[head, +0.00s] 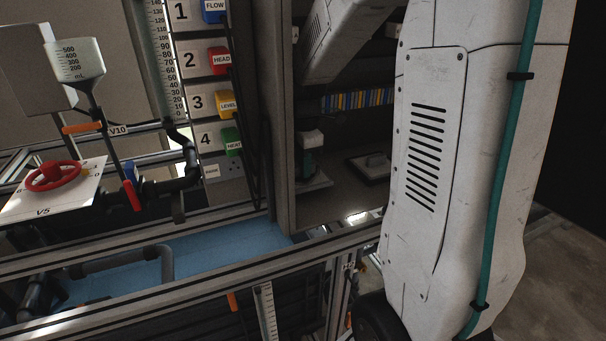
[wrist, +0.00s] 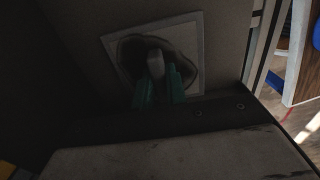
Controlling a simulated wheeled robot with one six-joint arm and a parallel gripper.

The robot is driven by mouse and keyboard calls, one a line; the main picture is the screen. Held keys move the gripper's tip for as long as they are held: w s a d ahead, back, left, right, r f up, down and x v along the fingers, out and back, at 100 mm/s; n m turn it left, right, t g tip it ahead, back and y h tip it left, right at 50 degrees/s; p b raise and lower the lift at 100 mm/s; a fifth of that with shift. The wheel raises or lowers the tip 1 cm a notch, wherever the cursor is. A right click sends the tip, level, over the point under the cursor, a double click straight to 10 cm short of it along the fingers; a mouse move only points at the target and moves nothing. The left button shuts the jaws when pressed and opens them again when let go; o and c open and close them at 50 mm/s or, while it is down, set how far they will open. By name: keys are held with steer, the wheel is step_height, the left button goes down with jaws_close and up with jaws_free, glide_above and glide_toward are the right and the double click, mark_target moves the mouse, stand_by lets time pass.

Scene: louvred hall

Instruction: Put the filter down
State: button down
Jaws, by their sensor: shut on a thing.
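My gripper (wrist: 159,88) shows in the wrist view with its two teal fingers closed on the pale upright handle of the filter (wrist: 190,35). The filter is a square panel with a light rim and a dark, blotchy middle, over a grey surface. I cannot tell if it touches that surface. In the head view my gripper (head: 306,163) is inside the cabinet, close to its left post, and is partly hidden. A pale plate edge below the fingers seems to be the filter (head: 319,183).
A row of coloured spines (head: 358,99) stands behind. The cabinet's post (head: 283,150) is close on the left. Valves and pipes (head: 172,186) are outside it.

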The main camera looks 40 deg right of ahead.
steer(key=shift+f, duration=1.4)
steer(key=c, duration=1.4)
jaws_free()
steer(key=shift+f, duration=0.1)
step_height(320, 180, up, 12)
steer(key=shift+r, duration=0.15)
